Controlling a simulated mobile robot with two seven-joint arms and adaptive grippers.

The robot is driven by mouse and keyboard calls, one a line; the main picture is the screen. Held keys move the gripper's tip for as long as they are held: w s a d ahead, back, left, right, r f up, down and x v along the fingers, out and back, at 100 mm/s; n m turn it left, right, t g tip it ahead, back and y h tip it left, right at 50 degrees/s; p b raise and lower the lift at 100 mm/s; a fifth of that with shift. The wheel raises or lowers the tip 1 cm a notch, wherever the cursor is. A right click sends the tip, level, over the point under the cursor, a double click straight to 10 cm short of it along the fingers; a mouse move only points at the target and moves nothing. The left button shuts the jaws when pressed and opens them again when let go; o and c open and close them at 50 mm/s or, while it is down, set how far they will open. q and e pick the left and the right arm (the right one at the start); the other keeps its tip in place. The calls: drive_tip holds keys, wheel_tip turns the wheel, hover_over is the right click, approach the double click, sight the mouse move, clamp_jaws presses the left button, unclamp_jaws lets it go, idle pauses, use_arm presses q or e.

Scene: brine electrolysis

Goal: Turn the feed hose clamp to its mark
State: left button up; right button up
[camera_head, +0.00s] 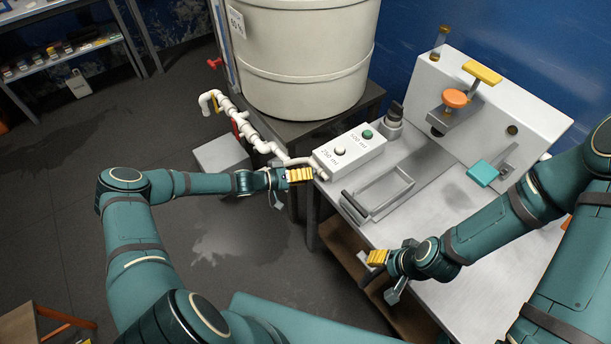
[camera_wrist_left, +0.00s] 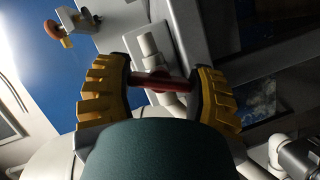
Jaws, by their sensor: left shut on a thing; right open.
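The white feed hose (camera_head: 292,161) runs from the white pipework to the grey-white dosing box (camera_head: 352,150) on the bench. My left gripper (camera_head: 300,175) is at the hose's box end. In the left wrist view my left gripper (camera_wrist_left: 162,88) has its yellow fingers on either side of a red bar (camera_wrist_left: 157,79), shut on it; I take it to be the clamp. White pipe parts (camera_wrist_left: 150,48) show behind the bar. In the head view the fingers hide the clamp, and I cannot make out its mark. My right gripper (camera_head: 386,274) is open and empty beside the bench's front edge.
A metal tray (camera_head: 378,190) and a white press-like stand (camera_head: 520,115) with orange and teal parts occupy the bench.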

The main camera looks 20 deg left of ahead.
use_arm(q)
drive_tip(key=shift+f, duration=0.1)
drive_tip(key=o, duration=1.2)
drive_tip(key=shift+a, duration=0.15)
drive_tip(key=v, duration=1.2)
